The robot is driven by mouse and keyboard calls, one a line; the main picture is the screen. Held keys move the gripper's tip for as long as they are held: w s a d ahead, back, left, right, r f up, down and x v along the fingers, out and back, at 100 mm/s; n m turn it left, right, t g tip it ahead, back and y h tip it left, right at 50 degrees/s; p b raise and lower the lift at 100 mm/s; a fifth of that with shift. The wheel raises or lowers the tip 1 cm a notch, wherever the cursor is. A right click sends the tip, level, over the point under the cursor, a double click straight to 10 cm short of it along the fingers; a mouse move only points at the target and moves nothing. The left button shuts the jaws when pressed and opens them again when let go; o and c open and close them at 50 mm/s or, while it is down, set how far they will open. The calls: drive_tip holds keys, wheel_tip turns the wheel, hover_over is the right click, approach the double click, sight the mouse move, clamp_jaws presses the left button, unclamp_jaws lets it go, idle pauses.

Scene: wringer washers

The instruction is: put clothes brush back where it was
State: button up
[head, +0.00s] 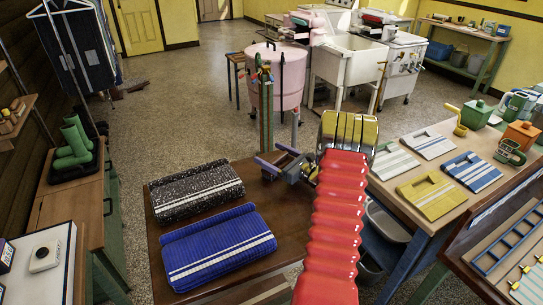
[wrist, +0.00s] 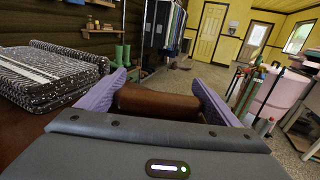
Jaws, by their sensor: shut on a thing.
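My gripper (head: 274,160) is above the far right part of a brown table (head: 160,262) in the head view. In the wrist view its two purple fingers (wrist: 158,82) stand apart, with a brown, wood-like piece (wrist: 158,101) filling the space between them. I take this piece to be the clothes brush, held in the shut jaws; its bristles do not show. In the head view the brush is too small and covered to make out.
A black speckled folded cloth (head: 195,190) and a blue one (head: 217,245) lie on the brown table, left of my gripper. A pink washer (head: 275,85) stands beyond.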

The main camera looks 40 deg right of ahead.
drive_tip(key=o, duration=1.2)
drive_tip(key=shift+c, duration=0.2)
drive_tip(key=shift+s, duration=0.1)
drive_tip(key=s, duration=0.8)
drive_tip(key=s+d, duration=0.1)
drive_tip(key=s, duration=0.2)
drive_tip(key=shift+s, duration=0.4)
